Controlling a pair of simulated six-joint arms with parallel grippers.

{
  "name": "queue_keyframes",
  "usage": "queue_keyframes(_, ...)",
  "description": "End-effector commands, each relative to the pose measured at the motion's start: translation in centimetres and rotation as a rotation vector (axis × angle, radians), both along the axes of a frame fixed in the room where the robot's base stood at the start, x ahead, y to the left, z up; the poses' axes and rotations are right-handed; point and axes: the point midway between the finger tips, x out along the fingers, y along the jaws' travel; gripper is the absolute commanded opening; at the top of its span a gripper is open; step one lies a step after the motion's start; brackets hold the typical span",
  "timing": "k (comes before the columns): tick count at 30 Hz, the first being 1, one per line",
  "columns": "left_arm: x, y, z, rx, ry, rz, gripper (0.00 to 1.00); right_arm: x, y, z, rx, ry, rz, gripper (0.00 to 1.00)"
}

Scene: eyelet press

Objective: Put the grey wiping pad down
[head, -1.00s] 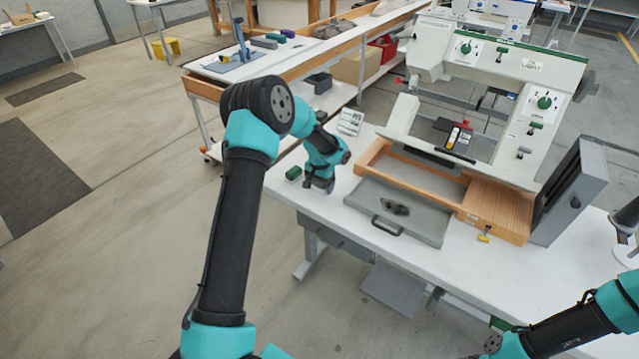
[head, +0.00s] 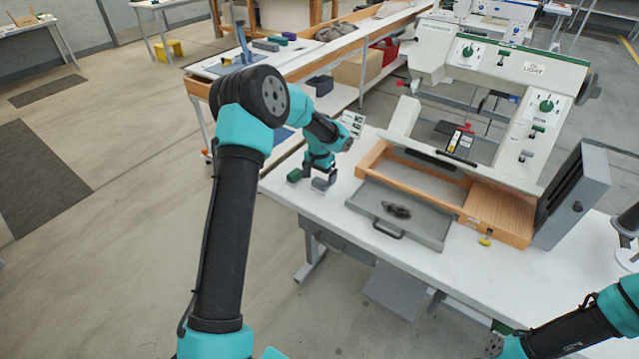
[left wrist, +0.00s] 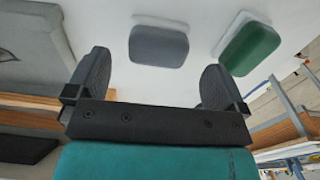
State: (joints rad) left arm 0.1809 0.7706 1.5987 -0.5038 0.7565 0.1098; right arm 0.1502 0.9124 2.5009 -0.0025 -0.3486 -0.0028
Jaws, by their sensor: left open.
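The grey wiping pad (head: 321,184) lies flat on the white table near its left end. In the left wrist view the grey pad (left wrist: 158,46) lies free, ahead of and between the fingers, with white table around it. A green pad (head: 294,175) lies just to its left; in the left wrist view the green pad (left wrist: 250,45) is right of it, with a gap between. My left gripper (left wrist: 155,70) is open and empty; in the head view the left gripper (head: 319,172) is just above the grey pad. My right gripper is not in view.
A grey tray (head: 370,204) with a dark piece on it is right of the pads. A wooden frame (head: 372,158) and the big white press (head: 545,105) stand behind it. The table's front edge is close to the pads.

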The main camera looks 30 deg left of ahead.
Motion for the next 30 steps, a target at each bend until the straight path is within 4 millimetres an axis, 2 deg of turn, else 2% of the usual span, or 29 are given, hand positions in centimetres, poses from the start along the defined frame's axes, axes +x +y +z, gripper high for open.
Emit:
queue_keyframes(1,0.1,0.0,1.2,0.001,-0.003,0.000,0.99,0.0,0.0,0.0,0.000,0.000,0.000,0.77)
queue_keyframes(6,0.0,0.0,4.3,0.001,-0.003,0.000,0.99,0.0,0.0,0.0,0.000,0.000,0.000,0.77)
queue_keyframes(12,-0.1,-0.1,6.4,0.000,0.000,0.001,0.99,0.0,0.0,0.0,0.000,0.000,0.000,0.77)
queue_keyframes(30,-0.1,0.0,6.8,0.000,0.000,0.000,0.99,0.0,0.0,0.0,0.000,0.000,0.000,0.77)
